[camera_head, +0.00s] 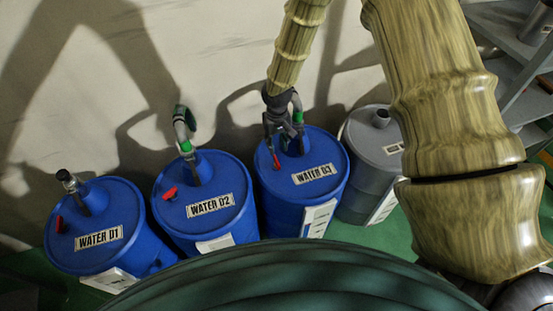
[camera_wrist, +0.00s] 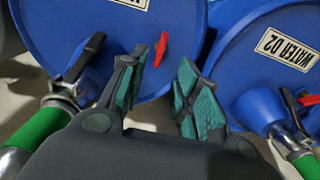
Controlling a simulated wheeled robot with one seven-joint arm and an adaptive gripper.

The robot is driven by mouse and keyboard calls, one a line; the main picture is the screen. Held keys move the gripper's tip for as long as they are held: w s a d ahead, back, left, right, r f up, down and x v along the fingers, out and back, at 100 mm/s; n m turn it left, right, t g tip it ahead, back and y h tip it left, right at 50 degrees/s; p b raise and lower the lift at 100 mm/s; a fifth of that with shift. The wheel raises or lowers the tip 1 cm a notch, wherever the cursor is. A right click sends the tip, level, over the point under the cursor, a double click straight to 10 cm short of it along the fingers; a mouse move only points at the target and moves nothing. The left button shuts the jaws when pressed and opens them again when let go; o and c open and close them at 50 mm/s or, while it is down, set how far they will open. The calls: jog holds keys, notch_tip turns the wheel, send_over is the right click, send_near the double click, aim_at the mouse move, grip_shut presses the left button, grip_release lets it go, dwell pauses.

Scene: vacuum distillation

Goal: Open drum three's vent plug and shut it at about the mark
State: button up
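Drum three is the blue drum labelled WATER 03 (camera_head: 328,197) in the head view. Its lid (camera_wrist: 75,35) fills the upper left of the wrist view, with the label cut off at the top edge. Its red vent plug (camera_head: 276,161) is a small upright handle on the lid's left side; it also shows in the wrist view (camera_wrist: 161,48). My gripper (camera_head: 279,133) is above the lid near the plug. In the wrist view my gripper (camera_wrist: 162,80) is open and empty, its green-padded fingers spread either side of the plug's line, apart from it. No mark is readable.
A hose fitting with a green band (camera_wrist: 38,130) stands on drum three, close to my gripper's left finger in the wrist view. Drums WATER 02 (camera_head: 225,222) and WATER 01 (camera_head: 70,262) stand left, a grey drum (camera_head: 362,160) right. The wall (camera_head: 225,50) is behind.

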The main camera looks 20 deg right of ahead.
aim_at(277, 161)
jog(key=shift+f+p, duration=0.85)
jog(key=shift+f, duration=4)
grip_shut()
